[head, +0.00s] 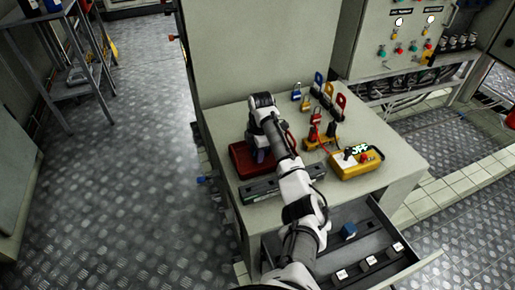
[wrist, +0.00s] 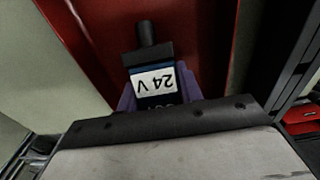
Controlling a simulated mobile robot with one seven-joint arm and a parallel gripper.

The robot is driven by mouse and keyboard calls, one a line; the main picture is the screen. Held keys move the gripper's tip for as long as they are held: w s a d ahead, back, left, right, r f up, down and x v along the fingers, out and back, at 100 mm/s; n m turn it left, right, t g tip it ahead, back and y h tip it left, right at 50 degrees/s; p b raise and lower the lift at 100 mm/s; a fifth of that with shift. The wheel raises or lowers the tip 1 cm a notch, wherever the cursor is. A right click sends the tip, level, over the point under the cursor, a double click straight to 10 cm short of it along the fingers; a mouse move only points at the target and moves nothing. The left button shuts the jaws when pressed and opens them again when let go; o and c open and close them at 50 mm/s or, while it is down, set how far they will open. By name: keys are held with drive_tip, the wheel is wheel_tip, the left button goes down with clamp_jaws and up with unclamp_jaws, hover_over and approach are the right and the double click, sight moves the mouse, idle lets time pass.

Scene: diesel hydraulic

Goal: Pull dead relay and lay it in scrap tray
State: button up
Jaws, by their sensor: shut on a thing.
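My gripper (wrist: 158,94) has purple fingers, shut on a dark relay (wrist: 152,60) with a white "24 V" label, upside down in the wrist view. The red scrap tray (head: 240,153) is at the bench's left side in the head view. Its red surface (wrist: 85,45) fills the area behind the relay in the wrist view. In the head view my gripper (head: 261,156) is over or in the tray, and my arm hides the relay there. I cannot tell whether the relay touches the tray.
A dark rail-like block (head: 260,190) lies in front of the tray. A yellow meter (head: 357,163) and several padlocks and red-handled pieces stand to the right. An open drawer (head: 425,262) below holds a blue block (head: 348,231) and several labelled dark blocks.

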drive_tip(key=shift+f, duration=0.3)
drive_tip(key=o, duration=1.1)
drive_tip(key=shift+c, duration=0.2)
